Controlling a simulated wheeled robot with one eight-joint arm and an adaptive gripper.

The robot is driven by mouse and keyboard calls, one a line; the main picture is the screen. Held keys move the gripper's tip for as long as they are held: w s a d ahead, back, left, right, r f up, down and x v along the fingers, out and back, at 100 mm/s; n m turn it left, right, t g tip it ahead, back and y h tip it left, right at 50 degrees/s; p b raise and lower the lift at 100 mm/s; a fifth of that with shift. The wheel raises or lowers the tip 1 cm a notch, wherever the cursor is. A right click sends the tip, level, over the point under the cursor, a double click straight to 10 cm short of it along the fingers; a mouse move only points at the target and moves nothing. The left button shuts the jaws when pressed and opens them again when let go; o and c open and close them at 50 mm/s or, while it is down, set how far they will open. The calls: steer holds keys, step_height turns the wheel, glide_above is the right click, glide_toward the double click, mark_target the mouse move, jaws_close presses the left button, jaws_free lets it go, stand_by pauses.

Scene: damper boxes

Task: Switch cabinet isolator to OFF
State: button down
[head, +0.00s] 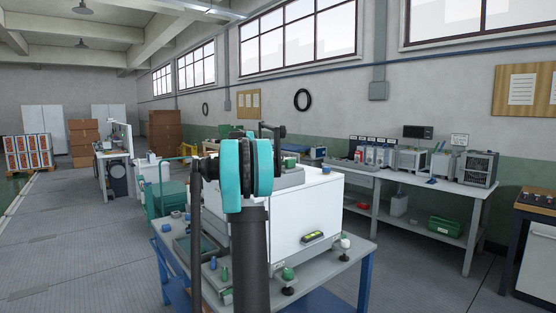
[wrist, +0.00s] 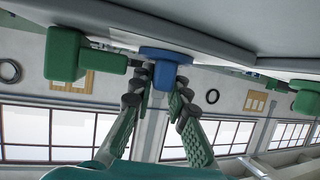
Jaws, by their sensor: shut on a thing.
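In the wrist view my gripper (wrist: 158,97) has its two green ribbed fingers closed on either side of a blue knob (wrist: 167,62). The knob has a round blue flange and a narrower block between the fingertips. It projects from a light grey surface (wrist: 225,22). I cannot read any OFF or ON mark on it, nor tell its setting. In the head view a white cabinet (head: 318,215) stands on a blue-legged table (head: 345,262), partly behind my arm. My gripper and the held knob cannot be made out there.
A green block (wrist: 66,55) with a side stub sits close left of the knob in the wrist view. Another green block (wrist: 304,98) is at the right. In the head view, a long bench (head: 455,195) with instruments stands along the right wall. The floor at left (head: 80,250) is clear.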

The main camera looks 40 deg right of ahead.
steer(key=n+t+y, duration=0.2)
steer(key=n+t, duration=0.2)
steer(key=shift+n+t+y, duration=1.6)
steer(key=shift+n+y, duration=0.2)
steer(key=shift+n, duration=0.1)
steer(key=shift+d+n+t+y, duration=0.1)
steer(key=shift+n+t+y, duration=0.7)
steer(key=shift+n+y, duration=2.8)
steer(key=shift+y, duration=0.5)
steer(key=c, duration=1.8)
jaws_free()
steer(key=shift+o, duration=0.2)
